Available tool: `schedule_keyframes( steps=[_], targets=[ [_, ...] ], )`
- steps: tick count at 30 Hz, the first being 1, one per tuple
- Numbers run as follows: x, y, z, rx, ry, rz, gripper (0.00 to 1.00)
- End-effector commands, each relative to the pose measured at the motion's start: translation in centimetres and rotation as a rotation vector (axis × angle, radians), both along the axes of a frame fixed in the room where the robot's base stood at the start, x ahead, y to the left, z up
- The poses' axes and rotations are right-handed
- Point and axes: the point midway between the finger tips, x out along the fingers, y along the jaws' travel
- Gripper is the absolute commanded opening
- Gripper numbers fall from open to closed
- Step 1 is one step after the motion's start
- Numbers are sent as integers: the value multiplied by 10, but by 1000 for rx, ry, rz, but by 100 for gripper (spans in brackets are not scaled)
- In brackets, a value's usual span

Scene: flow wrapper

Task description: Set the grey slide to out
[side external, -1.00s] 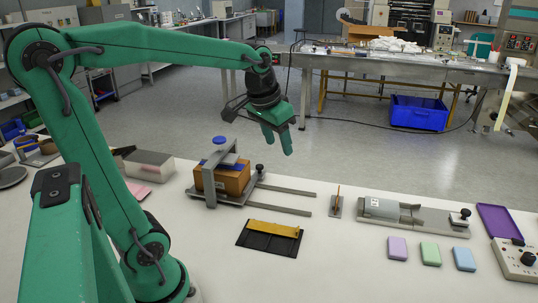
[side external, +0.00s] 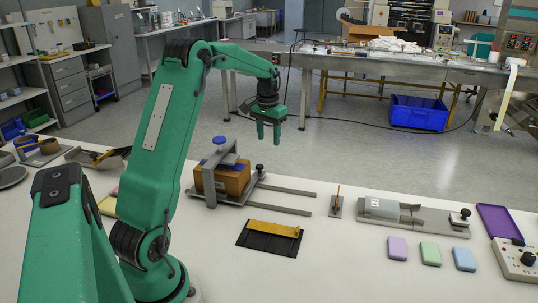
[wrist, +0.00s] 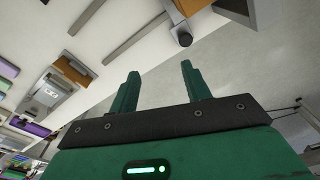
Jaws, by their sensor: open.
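A grey slide on two grey rails (side external: 285,210) stands mid-bench. It carries a brown block (side external: 232,180) under a grey bracket with a blue knob (side external: 219,140). A black knob (side external: 261,168) stands at its rail side; a dark knob also shows in the wrist view (wrist: 184,39). My gripper (side external: 268,139) points down, open and empty, above and beyond the slide, apart from it. In the wrist view its two fingers (wrist: 160,70) are spread with nothing between them. The slide's underside is hidden.
A grey fixture with a cylinder (side external: 385,208) and black knob stands right, with a small upright lever (side external: 337,203) between. A black tray with a yellow bar (side external: 268,245) lies in front. Coloured blocks (side external: 430,253), a purple tray (side external: 497,222) and a control box (side external: 517,260) are at right.

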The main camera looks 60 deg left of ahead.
Motion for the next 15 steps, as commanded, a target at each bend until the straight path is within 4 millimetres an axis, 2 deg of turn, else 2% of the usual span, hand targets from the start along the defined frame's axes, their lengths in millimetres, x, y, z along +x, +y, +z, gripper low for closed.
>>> schedule_keyframes(
  steps=[1,6,10,15],
  targets=[
    [0,14,-12,-9,12,15,48],
    [-3,44,-37,-28,38,45,48],
    [-4,56,-48,-35,47,57,48],
    [-5,60,-51,-38,50,61,48]
  ],
)
